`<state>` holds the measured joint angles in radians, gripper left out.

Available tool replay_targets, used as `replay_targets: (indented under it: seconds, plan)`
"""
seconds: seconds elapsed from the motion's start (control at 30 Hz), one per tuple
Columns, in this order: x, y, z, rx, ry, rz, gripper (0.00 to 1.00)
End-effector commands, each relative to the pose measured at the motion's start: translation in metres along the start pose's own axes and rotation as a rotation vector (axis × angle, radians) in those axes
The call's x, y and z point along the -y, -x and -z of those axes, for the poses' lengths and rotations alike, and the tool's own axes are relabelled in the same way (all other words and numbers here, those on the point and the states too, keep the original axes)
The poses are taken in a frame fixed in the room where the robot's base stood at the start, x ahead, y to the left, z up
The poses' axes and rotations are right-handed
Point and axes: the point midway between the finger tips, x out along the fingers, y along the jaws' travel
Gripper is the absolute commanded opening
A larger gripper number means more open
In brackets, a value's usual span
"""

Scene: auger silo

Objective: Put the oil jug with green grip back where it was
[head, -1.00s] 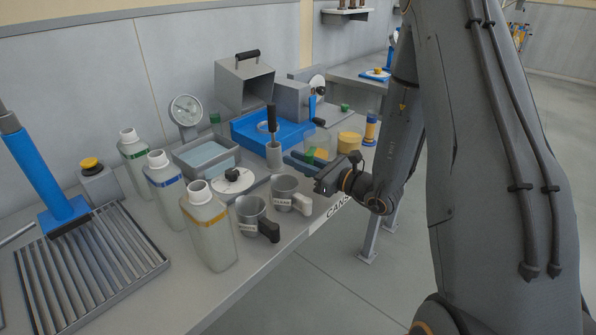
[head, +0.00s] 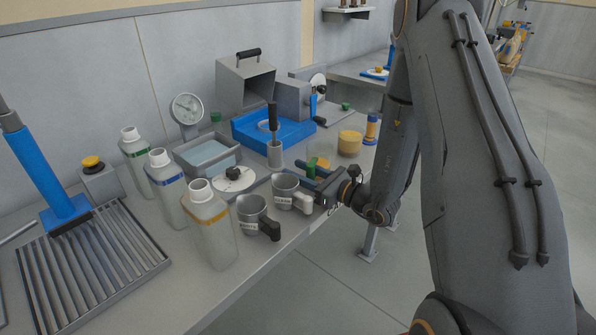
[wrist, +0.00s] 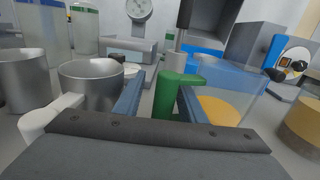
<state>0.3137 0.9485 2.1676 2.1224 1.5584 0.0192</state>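The oil jug (wrist: 240,78) is clear with amber oil in its lower part and stands upright. Its green grip (wrist: 168,98) faces my gripper (wrist: 160,98). My fingers are apart, one on each side of the grip. A gap shows on the left, while the right finger overlaps the grip's edge, so I cannot tell whether it touches. In the head view, the green grip (head: 311,167) shows beside my gripper (head: 322,172) at the bench's front edge.
A metal mug with white grip (head: 285,188) stands close left of my gripper; a black-grip mug (head: 251,211) is beyond it. An amber jar (head: 350,141) stands to the right. A grey holder with a black-handled tool (head: 274,154) and blue tray (head: 245,132) are behind.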

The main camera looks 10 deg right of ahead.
Motion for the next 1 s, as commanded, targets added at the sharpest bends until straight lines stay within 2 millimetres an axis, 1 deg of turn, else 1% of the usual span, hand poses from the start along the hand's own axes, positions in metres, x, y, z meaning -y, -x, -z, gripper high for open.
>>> replay_targets:
  seconds: [0.2, 0.3, 0.37, 0.47, 0.7, 0.8, 1.0]
  plan:
    - [0.000, 0.000, -0.001, 0.000, 0.000, 0.000, 0.37]
    - [0.000, 0.000, -0.005, 0.000, 0.000, 0.000, 0.37]
    - [0.001, 0.007, -0.003, -0.001, -0.001, 0.002, 0.37]
    - [0.002, 0.023, -0.002, -0.001, -0.002, 0.005, 0.37]
    - [0.002, 0.074, -0.002, 0.000, -0.001, 0.005, 0.37]
    - [0.001, 0.091, -0.002, 0.000, -0.001, 0.004, 0.37]
    - [0.001, 0.113, -0.003, 0.000, -0.001, 0.002, 0.37]
